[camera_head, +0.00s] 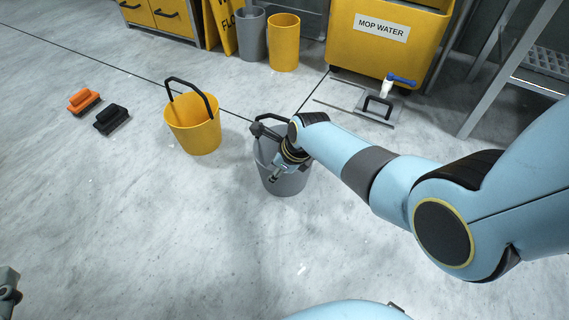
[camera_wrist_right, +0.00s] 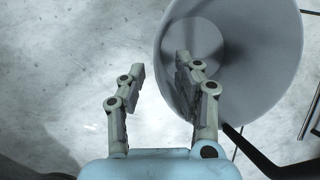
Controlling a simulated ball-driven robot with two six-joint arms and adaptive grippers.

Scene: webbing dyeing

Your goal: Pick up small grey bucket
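The small grey bucket (camera_head: 287,186) stands upright on the floor, partly hidden by my right arm and gripper (camera_head: 276,172). In the right wrist view the bucket (camera_wrist_right: 265,60) shows its open mouth, with its black handle (camera_wrist_right: 248,150) hanging to the lower right. There my right gripper (camera_wrist_right: 160,75) is open. One finger is over the bucket's mouth and the other is over the floor outside, with the left rim between them. I see no clear contact. A grey part of my left gripper (camera_head: 8,290) shows at the left edge, mostly cut off.
A yellow bucket (camera_head: 194,131) with a raised black handle stands left of the grey one. Orange (camera_head: 83,101) and black (camera_head: 111,118) brushes lie further left. Yellow (camera_head: 284,45) and grey (camera_head: 251,35) bins and a mop-water tank (camera_head: 385,55) stand behind. The front floor is clear.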

